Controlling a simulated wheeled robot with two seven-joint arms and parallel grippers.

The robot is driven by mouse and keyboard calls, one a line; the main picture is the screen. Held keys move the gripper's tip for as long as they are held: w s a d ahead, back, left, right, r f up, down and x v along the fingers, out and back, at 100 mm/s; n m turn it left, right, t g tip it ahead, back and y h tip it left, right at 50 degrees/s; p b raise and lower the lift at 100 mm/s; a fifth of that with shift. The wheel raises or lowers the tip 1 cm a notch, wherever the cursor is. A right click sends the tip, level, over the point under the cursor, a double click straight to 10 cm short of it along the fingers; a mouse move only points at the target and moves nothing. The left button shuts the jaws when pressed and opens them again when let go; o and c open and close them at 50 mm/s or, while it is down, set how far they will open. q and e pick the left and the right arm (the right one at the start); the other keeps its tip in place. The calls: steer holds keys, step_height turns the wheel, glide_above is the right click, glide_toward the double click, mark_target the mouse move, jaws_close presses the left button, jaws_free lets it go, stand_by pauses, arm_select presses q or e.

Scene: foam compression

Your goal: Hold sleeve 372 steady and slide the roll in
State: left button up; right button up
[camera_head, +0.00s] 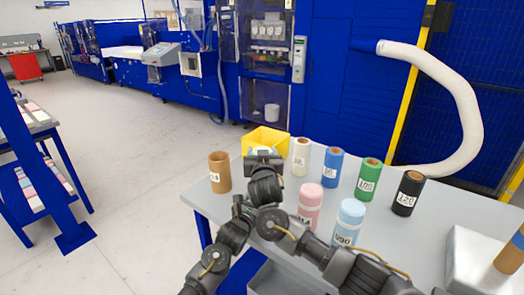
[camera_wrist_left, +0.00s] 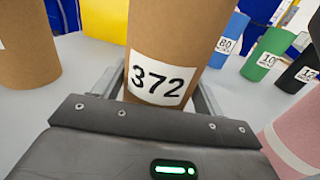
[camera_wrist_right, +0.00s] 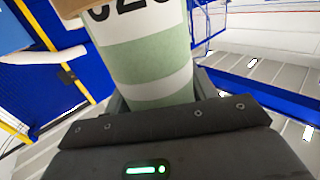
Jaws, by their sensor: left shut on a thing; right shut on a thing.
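Sleeve 372 (camera_wrist_left: 180,25) is a brown cardboard tube with a white number label, upright in the left wrist view. My left gripper (camera_wrist_left: 160,90) is shut on it, one finger on each side. In the head view my own arms hide this sleeve and the left gripper. My right gripper (camera_head: 263,156) is in front of the yellow bin in the head view. It is shut on the green-and-white striped roll (camera_wrist_right: 148,60), whose number is partly cut off. Brown cardboard shows at the roll's upper end; I cannot tell whether it is the sleeve's rim or the roll's own core.
A brown tube (camera_head: 219,172) stands at the table's left edge. White (camera_head: 301,157), blue (camera_head: 333,167), green (camera_head: 369,179) and black (camera_head: 408,193) rolls stand in a row. Pink (camera_head: 310,205) and light blue (camera_head: 348,222) ones stand nearer. A yellow bin (camera_head: 265,139) is behind.

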steer(key=shift+f, duration=0.3)
steer(key=shift+f, duration=0.4)
steer(key=shift+f, duration=1.25)
steer(key=shift+f, duration=0.1)
steer(key=o, duration=1.3)
steer(key=shift+f, duration=0.1)
steer(key=shift+f, duration=0.15)
steer(key=shift+s, duration=0.1)
